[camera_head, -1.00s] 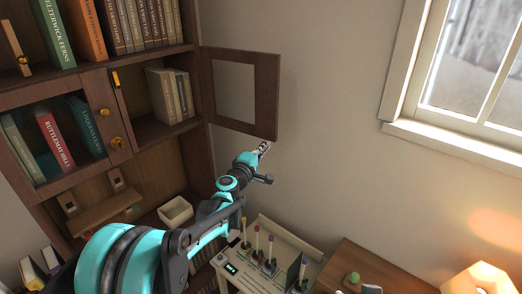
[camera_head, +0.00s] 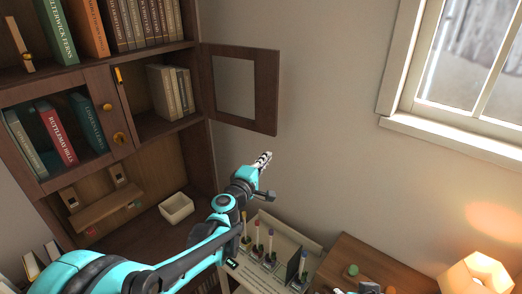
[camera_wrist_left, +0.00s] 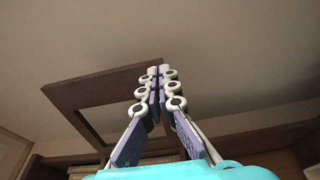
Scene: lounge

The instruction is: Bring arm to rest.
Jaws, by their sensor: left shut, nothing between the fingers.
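My left arm (camera_head: 205,240) comes in from the lower left in the head view, teal and black. Its gripper (camera_head: 263,160) is shut and empty, below the open cabinet door (camera_head: 266,95) and in front of the bare wall. In the left wrist view the two fingers (camera_wrist_left: 159,90) are pressed together with nothing between them, and the open door frame (camera_wrist_left: 75,97) shows behind them. Of my right arm, at most a small piece shows at the bottom edge of the head view; its gripper cannot be made out.
A bookcase (camera_head: 95,72) with several books fills the left. A cream box (camera_head: 176,208) sits on its lower shelf. A pale stand (camera_head: 262,222) with several upright items is below my gripper. A wooden table (camera_head: 345,253) and a lit lamp (camera_head: 478,275) are at lower right.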

